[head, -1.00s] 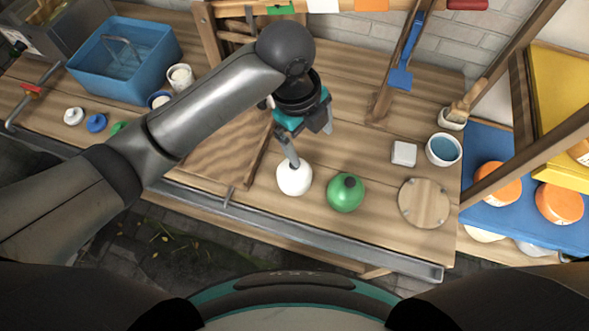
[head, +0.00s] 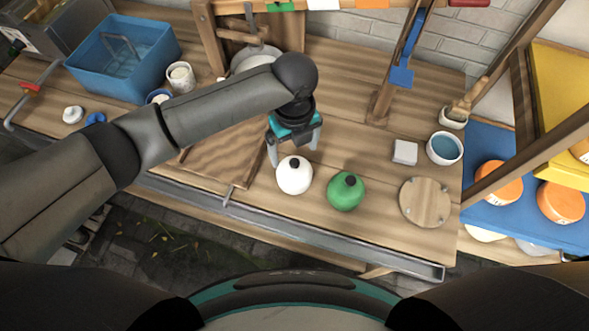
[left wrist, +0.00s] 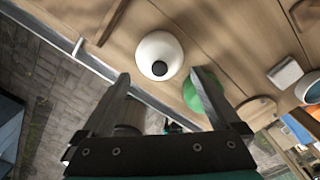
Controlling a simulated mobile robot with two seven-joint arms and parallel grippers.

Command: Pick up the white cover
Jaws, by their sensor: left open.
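The white cover (head: 294,176) is a round white dome with a black knob on top, standing on the wooden bench near its front edge. It also shows in the left wrist view (left wrist: 159,55), just beyond the fingertips. My left gripper (head: 292,149) is open and empty, just behind and above the white cover. Its two fingers point down and are spread to about the dome's width. In the left wrist view the gripper (left wrist: 161,78) has the dome roughly ahead of its gap. Contact with the dome cannot be told. My right gripper is not in view.
A green dome with a dark knob (head: 345,192) stands close to the right of the white one. A round wooden board (head: 425,202), a white block (head: 405,152) and a blue-filled bowl (head: 444,148) are farther right. A metal rail (head: 330,246) runs along the front edge.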

